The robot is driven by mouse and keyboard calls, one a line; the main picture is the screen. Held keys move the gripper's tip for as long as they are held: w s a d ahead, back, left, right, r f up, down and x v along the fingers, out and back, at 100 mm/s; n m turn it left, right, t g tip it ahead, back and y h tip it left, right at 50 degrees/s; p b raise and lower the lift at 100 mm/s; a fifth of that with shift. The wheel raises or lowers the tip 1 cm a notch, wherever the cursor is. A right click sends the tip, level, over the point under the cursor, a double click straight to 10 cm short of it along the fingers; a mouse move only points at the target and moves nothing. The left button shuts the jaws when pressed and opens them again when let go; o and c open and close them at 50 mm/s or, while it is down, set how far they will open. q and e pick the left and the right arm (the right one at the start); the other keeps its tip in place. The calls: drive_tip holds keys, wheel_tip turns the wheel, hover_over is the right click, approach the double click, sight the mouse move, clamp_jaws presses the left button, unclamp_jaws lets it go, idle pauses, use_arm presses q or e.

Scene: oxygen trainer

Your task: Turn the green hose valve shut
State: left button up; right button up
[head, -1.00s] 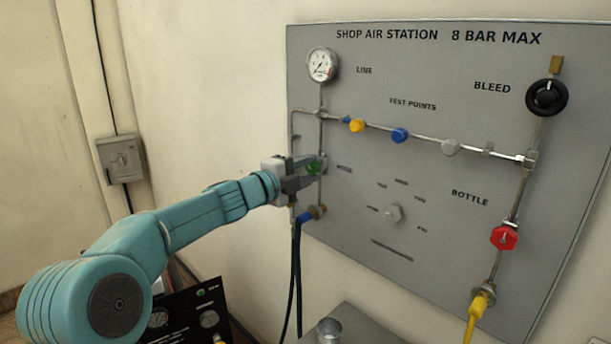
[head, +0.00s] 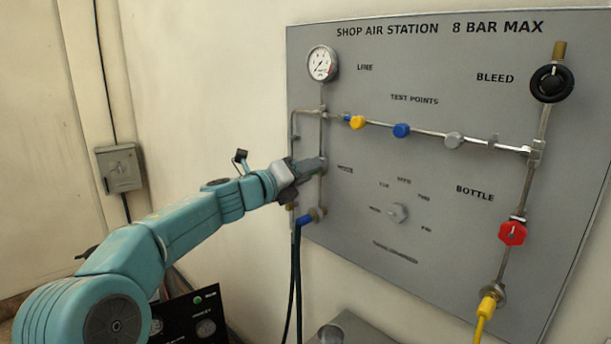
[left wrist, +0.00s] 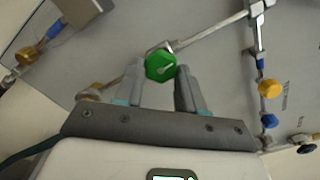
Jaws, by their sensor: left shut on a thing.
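The green hose valve (left wrist: 160,67) is a green knob with a pale pointer mark on a metal pipe. In the left wrist view it sits between the two grey fingertips of my left gripper (left wrist: 160,74), which is shut on it. In the head view my left gripper (head: 311,168) reaches the pipe at the panel's left side, beside the HOSE label (head: 345,170). There its fingers and body hide the green knob. My right gripper is in neither view.
The grey panel (head: 460,265) carries a gauge (head: 322,63), a black bleed knob (head: 551,83), a red bottle knob (head: 513,233), a grey selector (head: 398,212) and yellow and blue test-point caps. Dark hoses (head: 296,270) hang below my gripper. A wall box (head: 120,168) is at left.

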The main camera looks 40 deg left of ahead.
use_arm(q)
drive_tip(key=shift+r+m, duration=0.25)
drive_tip(key=shift+m, duration=0.15)
drive_tip(key=o, duration=1)
drive_tip(key=shift+w+f, duration=0.1)
drive_tip(key=shift+o, duration=0.2)
drive_tip(key=s+a+b, duration=0.2)
drive_tip(key=s+b, duration=0.1)
drive_tip(key=s, duration=1.3)
drive_tip(key=shift+a, duration=0.35)
drive_tip(key=shift+s, duration=0.1)
